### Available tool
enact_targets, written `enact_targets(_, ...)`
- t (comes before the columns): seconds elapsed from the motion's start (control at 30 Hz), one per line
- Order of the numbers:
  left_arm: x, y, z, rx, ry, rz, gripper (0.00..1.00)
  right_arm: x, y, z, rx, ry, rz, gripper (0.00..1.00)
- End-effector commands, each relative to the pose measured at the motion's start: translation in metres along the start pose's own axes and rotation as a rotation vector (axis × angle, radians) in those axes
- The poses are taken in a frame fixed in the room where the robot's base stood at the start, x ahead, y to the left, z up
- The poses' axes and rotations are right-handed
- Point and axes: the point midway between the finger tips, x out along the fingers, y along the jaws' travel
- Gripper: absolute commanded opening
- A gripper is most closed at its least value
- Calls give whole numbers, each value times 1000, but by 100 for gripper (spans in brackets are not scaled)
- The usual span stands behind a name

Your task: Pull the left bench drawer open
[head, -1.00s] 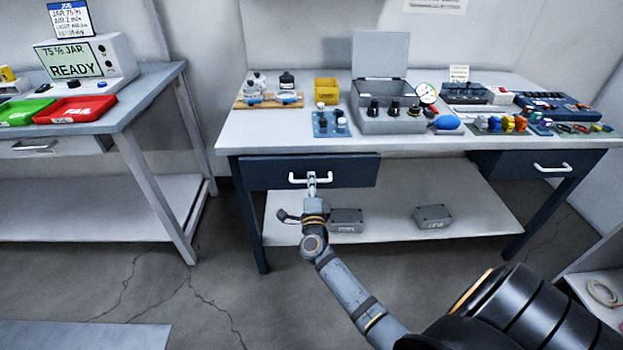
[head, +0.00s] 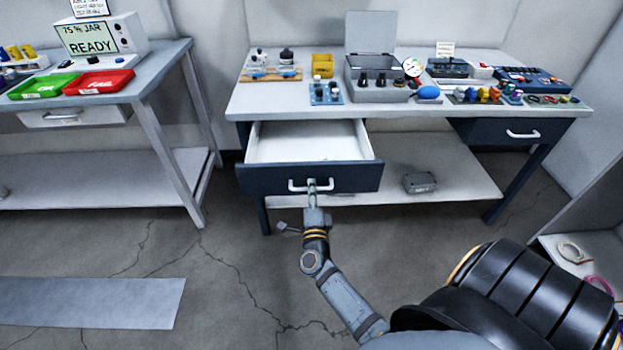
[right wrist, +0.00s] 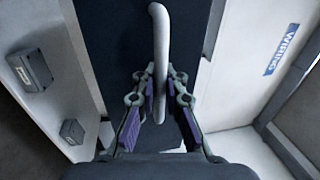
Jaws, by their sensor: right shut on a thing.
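The left bench drawer (head: 310,142) is pulled well out from under the bench top, and its white inside shows with nothing visible in it. Its dark blue front (head: 262,181) carries a white bar handle (head: 298,186). My right gripper (head: 312,190) is shut on this handle. In the right wrist view, the handle (right wrist: 160,40) runs down between the fingers of my right gripper (right wrist: 161,98), and the dark drawer front (right wrist: 113,35) lies behind. My left gripper is not in view.
The bench top (head: 285,108) holds tools, a grey case (head: 380,92) and small parts. A grey box (head: 419,182) lies on the lower shelf (head: 455,165). The right drawer (head: 495,131) is shut. A second bench (head: 140,90) stands at left.

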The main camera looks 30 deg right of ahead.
Motion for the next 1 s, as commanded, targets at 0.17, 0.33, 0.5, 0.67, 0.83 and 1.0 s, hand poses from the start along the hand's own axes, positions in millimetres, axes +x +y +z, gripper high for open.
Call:
enact_targets(0.17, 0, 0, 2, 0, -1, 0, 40, -10, 0, 0, 0, 0, 4, 0)
enact_targets(0.33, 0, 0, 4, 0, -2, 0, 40, -13, -1, 0, 0, 0, 3, 0)
enact_targets(0.5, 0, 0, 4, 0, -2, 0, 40, -13, 0, 0, 0, -1, 3, 0)
enact_targets(0.67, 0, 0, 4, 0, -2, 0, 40, -12, 0, 0, 0, -1, 4, 19)
enact_targets(0.83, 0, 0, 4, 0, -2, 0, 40, -12, -1, 0, 0, 0, 2, 20)
enact_targets(1.0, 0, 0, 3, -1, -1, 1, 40, -16, -1, 0, 1, 0, 3, 20)
